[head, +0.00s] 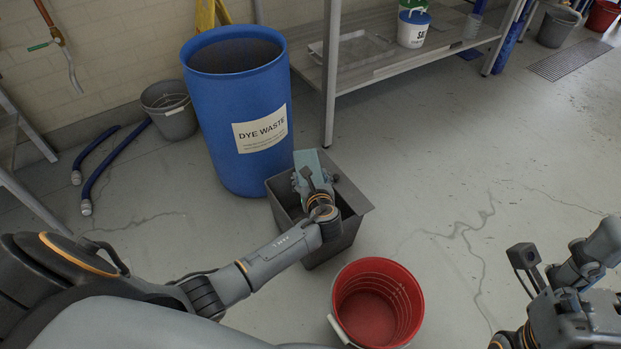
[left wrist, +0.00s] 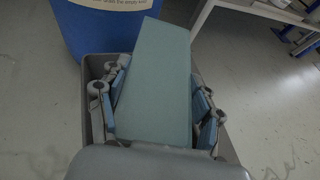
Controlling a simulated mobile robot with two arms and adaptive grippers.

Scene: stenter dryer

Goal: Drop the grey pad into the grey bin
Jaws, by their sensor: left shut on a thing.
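The grey pad (head: 307,160) is a flat grey-green slab held in my left gripper (head: 312,180), over the opening of the grey bin (head: 338,245). The bin is a dark, rectangular, open-topped container on the floor. In the left wrist view the pad (left wrist: 155,75) sticks out between the two fingers (left wrist: 158,112), with the bin's rim (left wrist: 91,125) around and below them. The bin's inside is mostly hidden by the gripper and pad. My right gripper (head: 578,300) is at the lower right, apart from the bin, and its fingers do not show clearly.
A blue dye waste drum (head: 238,125) stands right behind the bin. A red bucket (head: 377,303) stands in front of it. A metal shelf (head: 400,60) is behind. The floor to the right is clear.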

